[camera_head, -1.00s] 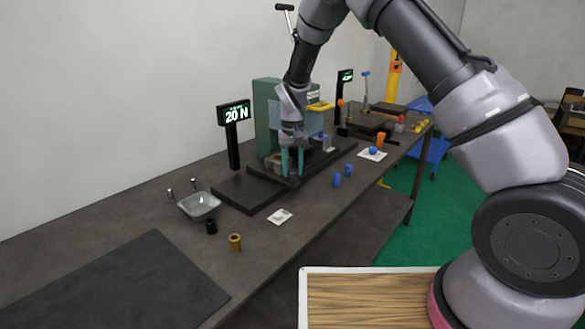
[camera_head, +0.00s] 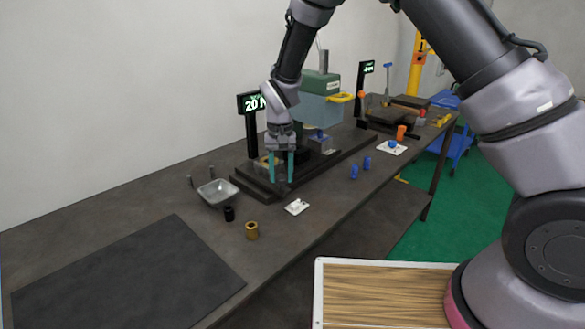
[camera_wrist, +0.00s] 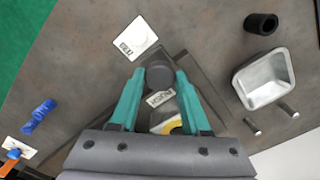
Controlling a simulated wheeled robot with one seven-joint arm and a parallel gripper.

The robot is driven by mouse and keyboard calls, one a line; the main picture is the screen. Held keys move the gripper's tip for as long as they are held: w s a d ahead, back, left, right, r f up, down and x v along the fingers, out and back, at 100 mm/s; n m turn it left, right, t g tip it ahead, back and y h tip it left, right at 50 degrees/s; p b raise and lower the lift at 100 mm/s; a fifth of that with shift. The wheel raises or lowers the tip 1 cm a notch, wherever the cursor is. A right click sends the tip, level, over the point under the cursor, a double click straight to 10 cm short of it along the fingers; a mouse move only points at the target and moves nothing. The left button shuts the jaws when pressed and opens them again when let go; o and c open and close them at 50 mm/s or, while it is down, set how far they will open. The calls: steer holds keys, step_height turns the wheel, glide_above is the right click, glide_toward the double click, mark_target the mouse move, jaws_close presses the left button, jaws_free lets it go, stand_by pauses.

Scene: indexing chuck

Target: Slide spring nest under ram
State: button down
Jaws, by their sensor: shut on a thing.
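My gripper (camera_head: 283,180) points down at the left end of a dark base rail (camera_head: 345,150). In the wrist view, its teal fingers (camera_wrist: 158,78) are shut on a dark round knob (camera_wrist: 160,74) beside a small white label. Just behind the knob is the spring nest (camera_wrist: 166,120), with a yellow ring, partly hidden by the gripper. In the head view, part of the nest (camera_head: 263,163) shows left of the fingers. The green press (camera_head: 321,85) stands to the right along the rail. Its ram end (camera_head: 318,134) is small and partly hidden; the nest is left of it.
A display reading 20 N (camera_head: 252,103) stands behind the rail. Blue pieces (camera_head: 360,168) lie in front. A dark mat (camera_head: 120,270) covers the near bench.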

steer(key=shift+s+a, duration=0.2)
steer(key=shift+c, duration=1.9)
jaws_free()
steer(key=shift+r, duration=0.15)
step_height(320, 180, up, 10)
steer(key=shift+r, duration=0.25)
